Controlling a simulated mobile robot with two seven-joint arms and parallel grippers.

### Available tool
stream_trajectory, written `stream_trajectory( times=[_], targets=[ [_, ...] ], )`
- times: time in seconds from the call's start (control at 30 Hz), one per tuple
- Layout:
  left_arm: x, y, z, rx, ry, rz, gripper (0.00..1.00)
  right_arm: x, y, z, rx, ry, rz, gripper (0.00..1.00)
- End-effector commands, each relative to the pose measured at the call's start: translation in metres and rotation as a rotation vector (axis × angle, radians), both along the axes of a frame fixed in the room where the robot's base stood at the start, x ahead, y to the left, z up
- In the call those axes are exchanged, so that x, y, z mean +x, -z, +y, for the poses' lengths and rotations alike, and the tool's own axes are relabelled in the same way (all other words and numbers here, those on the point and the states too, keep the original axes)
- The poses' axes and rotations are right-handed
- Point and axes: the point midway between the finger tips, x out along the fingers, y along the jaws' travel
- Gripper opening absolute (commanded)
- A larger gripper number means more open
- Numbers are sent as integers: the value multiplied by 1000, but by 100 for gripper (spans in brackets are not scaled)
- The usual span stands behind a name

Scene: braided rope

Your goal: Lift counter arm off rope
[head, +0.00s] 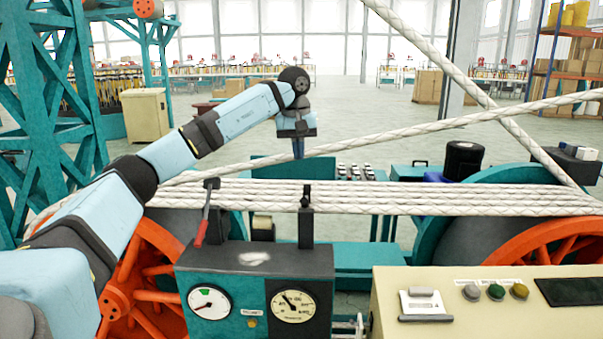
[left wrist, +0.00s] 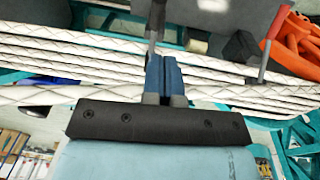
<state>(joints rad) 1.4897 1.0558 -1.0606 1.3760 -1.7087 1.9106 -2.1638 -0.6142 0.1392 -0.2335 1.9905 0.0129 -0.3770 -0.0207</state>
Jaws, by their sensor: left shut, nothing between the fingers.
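The grey counter box (head: 255,260) with two dials stands in front of the rope (head: 400,195), whose several parallel white braided runs cross behind it. A dark upright arm (head: 306,222) rises from the box against these runs. I take it for the counter arm. In the left wrist view a dark bar (left wrist: 156,25) reaches toward my fingers; whether it touches the rope is unclear. My left gripper (head: 298,150) is shut and empty, pointing down above the runs and just behind the arm's top. Its blue fingers (left wrist: 165,75) hide part of the rope. My right gripper is out of view.
A red-handled lever (head: 204,220) stands left of the arm. Orange-spoked wheels (head: 545,240) sit at both sides. A cream control panel (head: 480,300) is at front right. One slanting rope (head: 440,127) passes close to my left gripper.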

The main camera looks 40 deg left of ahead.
Motion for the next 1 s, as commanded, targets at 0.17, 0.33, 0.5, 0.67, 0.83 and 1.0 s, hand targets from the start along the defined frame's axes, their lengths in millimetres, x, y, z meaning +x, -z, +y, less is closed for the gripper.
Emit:
stream_trajectory(
  times=[0.17, 0.33, 0.5, 0.67, 0.83, 1.0],
  targets=[
    [1, 28, 0, 1, -2, 5, 0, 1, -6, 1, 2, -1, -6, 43],
    [4, 59, -1, 0, 0, 4, 0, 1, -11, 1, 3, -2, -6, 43],
    [6, 83, -1, 0, -1, 4, 0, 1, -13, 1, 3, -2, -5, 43],
    [7, 93, -2, -1, -1, 1, 0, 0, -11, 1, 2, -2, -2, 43],
    [7, 95, -2, -1, -1, 1, 0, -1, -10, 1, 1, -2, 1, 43],
    [7, 95, -2, -1, -1, 1, 0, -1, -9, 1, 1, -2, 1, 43]
  ],
)
